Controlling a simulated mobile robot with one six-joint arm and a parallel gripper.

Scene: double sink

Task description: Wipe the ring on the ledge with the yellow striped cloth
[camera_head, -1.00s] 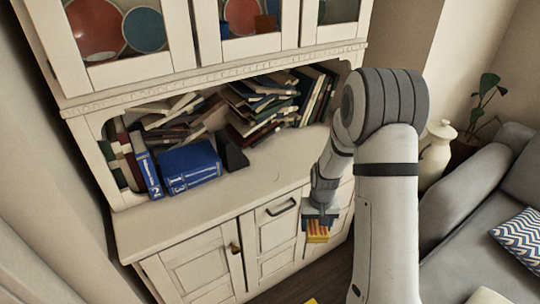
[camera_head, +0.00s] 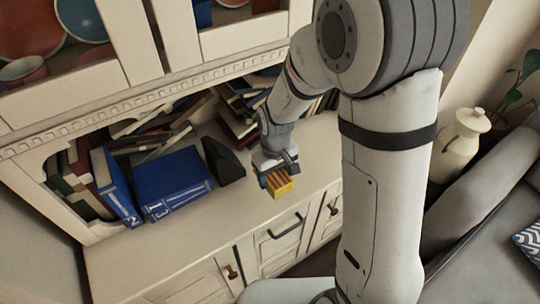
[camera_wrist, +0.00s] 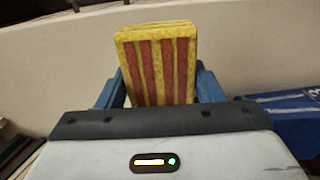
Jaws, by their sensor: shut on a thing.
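My gripper (camera_head: 275,176) is shut on the yellow striped cloth (camera_head: 281,188), a folded block with red stripes. The cloth hangs below the fingers, over the cream ledge (camera_head: 200,228) of the cabinet in the head view. I cannot tell whether it touches the ledge. In the wrist view the cloth (camera_wrist: 158,68) stands between the blue fingers of my gripper (camera_wrist: 160,88). I cannot make out the ring on the ledge in either view now.
Blue thick books (camera_head: 173,184) and a black wedge-shaped object (camera_head: 223,160) stand on the ledge left of my gripper. Piled books (camera_head: 240,115) fill the niche behind. The front strip of the ledge looks clear. A cream lidded jar (camera_head: 460,142) stands at right.

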